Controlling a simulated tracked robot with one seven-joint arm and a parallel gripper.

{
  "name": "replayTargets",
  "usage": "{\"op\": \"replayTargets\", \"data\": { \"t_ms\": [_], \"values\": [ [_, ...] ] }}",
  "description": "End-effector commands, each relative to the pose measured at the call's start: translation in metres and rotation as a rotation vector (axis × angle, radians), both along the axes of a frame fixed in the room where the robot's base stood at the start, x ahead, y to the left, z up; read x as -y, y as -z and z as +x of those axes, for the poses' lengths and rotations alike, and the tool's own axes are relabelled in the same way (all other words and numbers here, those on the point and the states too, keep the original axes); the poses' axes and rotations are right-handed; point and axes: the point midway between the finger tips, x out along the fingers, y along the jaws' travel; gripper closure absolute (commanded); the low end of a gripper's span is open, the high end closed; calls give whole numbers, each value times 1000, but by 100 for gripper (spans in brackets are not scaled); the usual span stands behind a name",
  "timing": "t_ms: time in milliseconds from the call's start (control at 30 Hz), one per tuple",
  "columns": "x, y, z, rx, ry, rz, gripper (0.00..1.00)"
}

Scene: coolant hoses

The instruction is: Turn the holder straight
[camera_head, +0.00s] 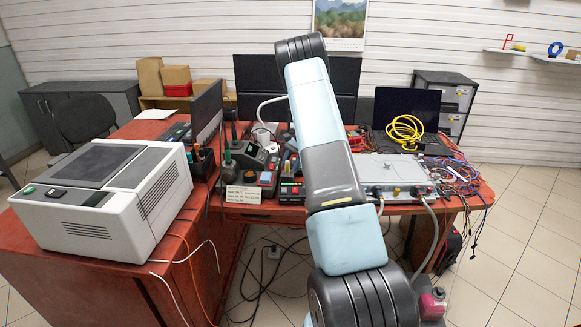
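I cannot pick out the holder for certain in the head view. A flat grey metal unit (392,170) lies on the right part of the red desk, with dark fittings along its front edge. A grey hose (434,232) runs down from its front right fitting, and a shorter hose (381,207) hangs from the front left one. My arm crosses the middle of the view and covers the left side of the unit. My gripper is not visible, so its state and anything in it are hidden.
A large white-grey machine (107,190) fills the left desk. Tools and small devices (258,165) crowd the desk centre. A yellow coiled cable (405,131) lies by a laptop (407,107). Tangled wires (462,182) hang off the right edge. The tiled floor (525,240) at right is clear.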

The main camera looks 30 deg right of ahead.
Motion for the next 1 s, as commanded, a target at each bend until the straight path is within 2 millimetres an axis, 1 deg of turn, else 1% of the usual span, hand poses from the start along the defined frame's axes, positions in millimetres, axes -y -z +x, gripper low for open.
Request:
{"op": "replayTargets", "data": {
  "t_ms": [133,433,467,900,933,1000],
  "values": [
    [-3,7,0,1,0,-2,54],
    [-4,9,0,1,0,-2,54],
    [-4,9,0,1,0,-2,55],
    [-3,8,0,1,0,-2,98],
    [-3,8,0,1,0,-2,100],
    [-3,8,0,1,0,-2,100]
  ]
}}
